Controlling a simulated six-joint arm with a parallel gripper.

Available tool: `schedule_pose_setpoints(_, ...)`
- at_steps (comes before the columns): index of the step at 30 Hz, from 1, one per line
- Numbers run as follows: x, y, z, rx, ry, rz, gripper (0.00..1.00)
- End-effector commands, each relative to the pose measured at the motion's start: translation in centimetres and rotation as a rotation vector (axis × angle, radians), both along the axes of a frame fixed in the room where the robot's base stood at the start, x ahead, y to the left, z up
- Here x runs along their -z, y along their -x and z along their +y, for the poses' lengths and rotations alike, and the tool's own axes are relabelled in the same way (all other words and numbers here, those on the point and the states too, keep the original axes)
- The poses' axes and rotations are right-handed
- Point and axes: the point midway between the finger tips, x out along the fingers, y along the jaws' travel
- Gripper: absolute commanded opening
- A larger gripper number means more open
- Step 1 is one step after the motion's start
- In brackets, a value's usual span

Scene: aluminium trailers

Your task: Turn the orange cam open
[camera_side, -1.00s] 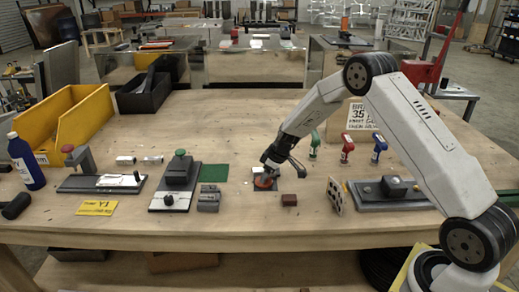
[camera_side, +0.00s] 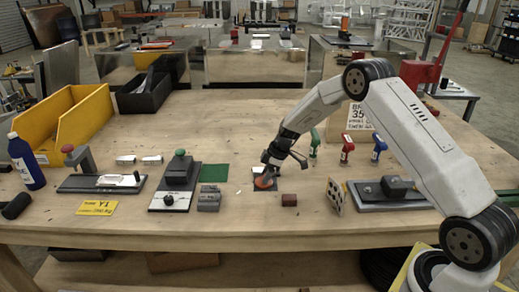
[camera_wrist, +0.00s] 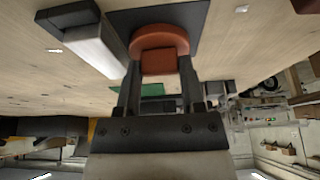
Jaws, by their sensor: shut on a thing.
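The orange cam (camera_side: 264,182) sits on a small dark plate (camera_side: 273,186) near the middle of the bench. In the wrist view the cam (camera_wrist: 160,36) has a round end and a squarer block facing me, with the dark plate (camera_wrist: 122,20) behind it. My gripper (camera_side: 267,174) is down at the cam from above, leaning. In the wrist view my gripper (camera_wrist: 160,68) has one finger on each side of the cam's block, shut on it. In the side view the fingers partly hide the cam.
A grey vise-like block (camera_side: 209,199) and a green mat (camera_side: 214,172) lie to the left, beside a base with a green knob (camera_side: 180,153). A small brown block (camera_side: 289,200) lies close on the right. Red (camera_side: 347,146) and blue (camera_side: 379,146) upright tools stand further right.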

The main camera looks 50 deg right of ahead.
Motion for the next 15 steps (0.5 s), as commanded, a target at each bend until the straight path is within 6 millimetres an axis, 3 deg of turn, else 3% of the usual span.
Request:
schedule_pose_setpoints(3,0.16,0.17,-0.03,-0.002,0.0,0.004,0.0)
schedule_pose_setpoints(4,0.16,0.17,-0.03,-0.002,0.001,0.005,0.53)
schedule_pose_setpoints(7,0.13,0.14,-0.03,-0.001,0.0,0.004,0.85)
schedule_pose_setpoints(15,0.03,0.02,-0.04,0.001,0.001,0.0,0.85)
